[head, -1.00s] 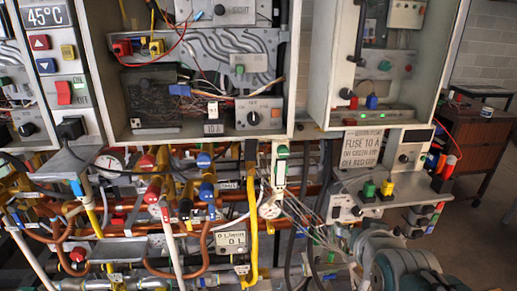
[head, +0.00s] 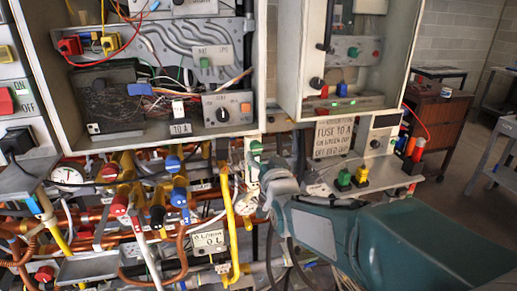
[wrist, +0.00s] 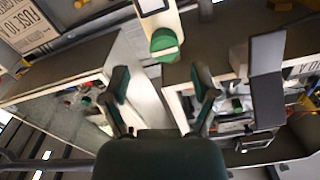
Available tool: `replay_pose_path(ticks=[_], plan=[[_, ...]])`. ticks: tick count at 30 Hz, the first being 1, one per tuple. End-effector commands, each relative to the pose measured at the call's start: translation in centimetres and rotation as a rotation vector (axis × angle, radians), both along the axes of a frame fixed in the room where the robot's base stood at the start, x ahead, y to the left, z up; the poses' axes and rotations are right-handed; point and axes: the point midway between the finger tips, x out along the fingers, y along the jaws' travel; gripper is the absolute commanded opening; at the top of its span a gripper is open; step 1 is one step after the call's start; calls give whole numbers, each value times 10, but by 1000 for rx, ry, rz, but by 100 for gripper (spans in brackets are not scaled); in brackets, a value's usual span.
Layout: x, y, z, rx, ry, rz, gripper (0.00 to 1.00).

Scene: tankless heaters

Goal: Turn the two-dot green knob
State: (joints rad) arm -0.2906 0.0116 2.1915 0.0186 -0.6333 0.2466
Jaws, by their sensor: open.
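A round green knob (wrist: 163,42) sits at the end of a white strip in the wrist view, just beyond and between my fingertips. It appears to be the green knob (head: 255,147) on the narrow white strip below the cabinets in the head view. I cannot make out dots on it. My gripper (wrist: 160,82) is open and empty, apart from the knob. In the head view my arm reaches in from the lower right, its end just below that knob; the fingers are not clear there.
Other green knobs are on the right cabinet's panel (head: 352,52) and beside a yellow one (head: 344,178). Pipes with red and blue valves (head: 173,163) crowd the lower left. Open floor lies at the right.

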Motion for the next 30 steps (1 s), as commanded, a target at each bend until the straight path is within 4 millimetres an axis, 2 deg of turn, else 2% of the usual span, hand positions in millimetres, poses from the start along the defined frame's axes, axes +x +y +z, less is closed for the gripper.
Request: replay_pose_path(ticks=[3, 9, 19, 20, 21, 23, 24, 25, 30], plan=[[20, 6, -1, -1, 2, 1, 79], [39, 11, 0, 0, 1, 0, 79], [43, 11, 0, 1, 1, 0, 79], [43, 12, 0, 1, 1, 0, 65], [43, 12, 0, 0, 1, 0, 47], [43, 13, 0, 0, 1, 0, 21], [43, 13, 0, 0, 1, 0, 3], [43, 12, 0, 0, 1, 0, 0], [43, 12, 0, -1, 1, 0, 0]])
